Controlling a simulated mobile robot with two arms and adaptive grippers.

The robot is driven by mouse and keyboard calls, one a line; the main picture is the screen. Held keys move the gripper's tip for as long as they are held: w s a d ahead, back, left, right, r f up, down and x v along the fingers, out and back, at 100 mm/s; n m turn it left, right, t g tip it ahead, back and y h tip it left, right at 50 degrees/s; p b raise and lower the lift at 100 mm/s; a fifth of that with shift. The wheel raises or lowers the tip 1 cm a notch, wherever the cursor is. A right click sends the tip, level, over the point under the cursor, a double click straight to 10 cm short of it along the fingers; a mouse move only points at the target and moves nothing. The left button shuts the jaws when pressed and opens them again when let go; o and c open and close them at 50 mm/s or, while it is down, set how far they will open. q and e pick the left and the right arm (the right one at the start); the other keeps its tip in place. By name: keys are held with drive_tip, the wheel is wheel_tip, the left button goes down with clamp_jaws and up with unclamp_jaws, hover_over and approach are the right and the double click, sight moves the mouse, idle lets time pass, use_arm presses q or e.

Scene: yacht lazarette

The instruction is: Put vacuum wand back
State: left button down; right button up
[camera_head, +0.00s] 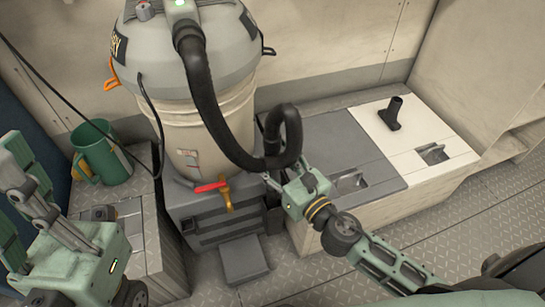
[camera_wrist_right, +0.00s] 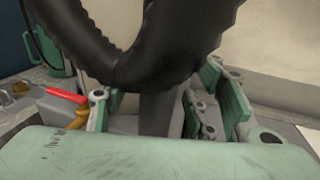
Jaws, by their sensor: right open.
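The vacuum (camera_head: 195,80) stands at the back, with a grey head on a cream drum. Its black hose (camera_head: 208,100) runs down from the top and loops up beside my right gripper (camera_head: 280,178). In the right wrist view, the hose (camera_wrist_right: 135,60) arches close overhead. A dark grey tube (camera_wrist_right: 160,113), apparently the wand end, stands between the fingers of my right gripper (camera_wrist_right: 158,105), which is open around it; contact cannot be told. In the head view this tube is mostly hidden. My left gripper (camera_head: 30,195) is open and empty at the left edge.
A black upright tube fitting (camera_head: 392,114) stands on a white locker lid (camera_head: 425,138), beside a grey lid (camera_head: 335,140). A green mug (camera_head: 102,155) sits on a left locker. A red-handled valve (camera_head: 212,187) is below the drum. The tread-plate floor (camera_head: 470,220) at right is clear.

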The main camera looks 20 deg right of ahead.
drive_tip(key=shift+s+f, duration=0.1)
drive_tip(key=v, duration=0.6)
drive_tip(key=shift+d, duration=0.1)
drive_tip(key=shift+s+r, duration=0.1)
drive_tip(key=shift+r, duration=0.2)
drive_tip(key=shift+s+r, duration=0.15)
drive_tip(key=shift+s, duration=0.25)
drive_tip(key=v, duration=0.4)
drive_tip(key=shift+s+d+f, duration=0.2)
drive_tip(key=shift+s+f, duration=0.15)
